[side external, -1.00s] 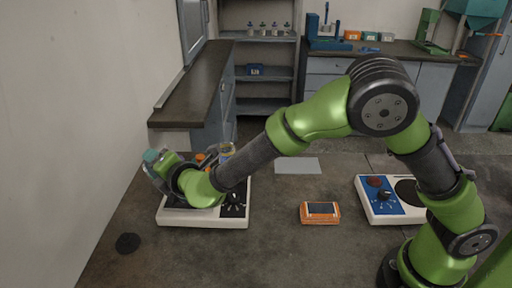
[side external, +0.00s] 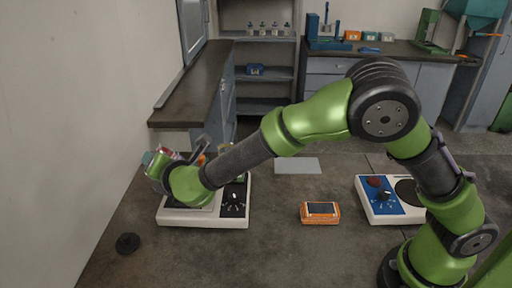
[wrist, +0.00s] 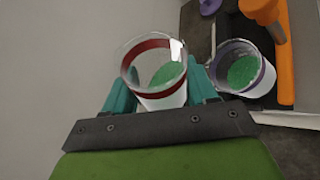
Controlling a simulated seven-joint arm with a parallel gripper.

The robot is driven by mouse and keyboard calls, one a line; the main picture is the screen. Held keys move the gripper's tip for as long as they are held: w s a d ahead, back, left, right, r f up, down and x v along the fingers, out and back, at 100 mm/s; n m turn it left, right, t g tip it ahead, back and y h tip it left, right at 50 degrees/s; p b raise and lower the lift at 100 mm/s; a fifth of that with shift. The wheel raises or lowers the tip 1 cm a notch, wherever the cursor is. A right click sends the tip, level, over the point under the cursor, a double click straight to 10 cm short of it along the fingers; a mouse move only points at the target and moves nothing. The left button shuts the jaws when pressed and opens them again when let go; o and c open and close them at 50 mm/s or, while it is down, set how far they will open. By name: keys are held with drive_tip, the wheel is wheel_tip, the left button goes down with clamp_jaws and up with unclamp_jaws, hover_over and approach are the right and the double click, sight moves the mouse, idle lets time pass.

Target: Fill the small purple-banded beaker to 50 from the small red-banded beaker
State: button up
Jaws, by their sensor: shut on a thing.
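The small red-banded beaker (wrist: 153,97) is held between the teal fingers of my gripper (wrist: 160,92) in the wrist view. Green grains lie to one side inside it, and it looks tilted. Its red rim also shows at my gripper (side external: 158,166) in the side view. The small purple-banded beaker (wrist: 258,87) stands just right of the held beaker in the wrist view, apart from my right finger. It has green grains inside; their level against any marks is not readable. In the side view my arm largely hides this area.
An orange post (wrist: 284,65) stands close beside the purple-banded beaker, and a purple disc (wrist: 210,5) lies beyond. A white-based device (side external: 205,216) is under my gripper. An orange device (side external: 320,213), a blue-and-white device (side external: 379,205) and a black puck (side external: 128,243) are on the bench. The wall is close at left.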

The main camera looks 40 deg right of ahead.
drive_tip(key=shift+r, duration=0.15)
drive_tip(key=shift+a+r+n+h, duration=0.15)
drive_tip(key=shift+r+n+h, duration=0.2)
drive_tip(key=shift+n, duration=0.25)
drive_tip(key=shift+w+a+f+n+g+h, duration=0.25)
drive_tip(key=shift+a+f+n+g+h, duration=0.2)
drive_tip(key=shift+a, duration=0.2)
drive_tip(key=f, duration=0.1)
drive_tip(key=a+f+n+h, duration=0.1)
drive_tip(key=f, duration=0.1)
drive_tip(key=a+f+n, duration=0.1)
drive_tip(key=f, duration=0.1)
drive_tip(key=shift+w+f+n+h+b, duration=0.25)
drive_tip(key=shift+w+h+b, duration=0.05)
drive_tip(key=shift+b, duration=0.05)
drive_tip(key=shift+w+a+f+n+g+h, duration=0.2)
drive_tip(key=shift+a+f+n+g+h, duration=0.1)
drive_tip(key=shift+a+n+h, duration=0.35)
drive_tip(key=shift+d, duration=0.1)
